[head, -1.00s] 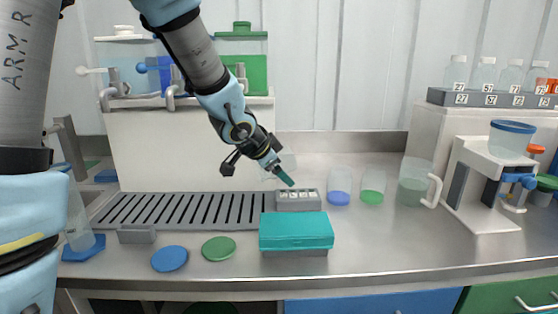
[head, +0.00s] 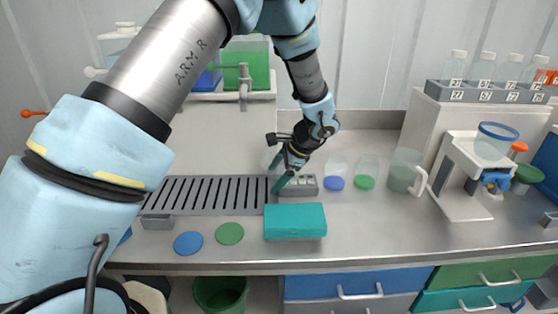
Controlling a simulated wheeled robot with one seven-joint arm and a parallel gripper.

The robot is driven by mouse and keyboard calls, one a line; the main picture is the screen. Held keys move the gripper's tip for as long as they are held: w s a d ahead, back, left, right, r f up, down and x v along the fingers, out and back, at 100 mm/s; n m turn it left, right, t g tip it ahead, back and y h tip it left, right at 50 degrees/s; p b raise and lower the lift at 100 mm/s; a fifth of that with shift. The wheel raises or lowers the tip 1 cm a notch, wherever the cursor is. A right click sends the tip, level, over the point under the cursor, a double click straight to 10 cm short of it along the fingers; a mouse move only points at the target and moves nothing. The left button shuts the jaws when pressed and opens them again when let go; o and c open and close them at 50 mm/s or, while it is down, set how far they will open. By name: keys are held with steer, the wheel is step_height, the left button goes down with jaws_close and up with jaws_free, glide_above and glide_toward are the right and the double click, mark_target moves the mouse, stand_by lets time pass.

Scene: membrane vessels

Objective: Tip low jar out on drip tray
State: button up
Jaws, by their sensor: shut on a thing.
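Right of my gripper stand a blue-bottomed jar (head: 335,178), a green-bottomed jar (head: 365,177) and a handled jug (head: 404,172). A teal box (head: 295,221), a blue disc (head: 188,243) and a green disc (head: 230,233) lie in front. Tanks with taps stand behind the tray.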

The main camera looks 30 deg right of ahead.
steer(key=a+y+p, duration=0.1)
steer(key=y, duration=0.1)
steer(key=r+m+y+p, duration=0.1)
steer(key=shift+a+t+y, duration=0.3)
steer(key=shift+a+y, duration=0.1)
steer(key=a+y, duration=0.1)
steer(key=r+y, duration=0.1)
steer(key=y, duration=0.1)
steer(key=a+m+y, duration=0.1)
steer(key=shift+w+a+r+t, duration=0.15)
steer(key=shift+a+r+t, duration=0.15)
steer(key=shift+t, duration=0.1)
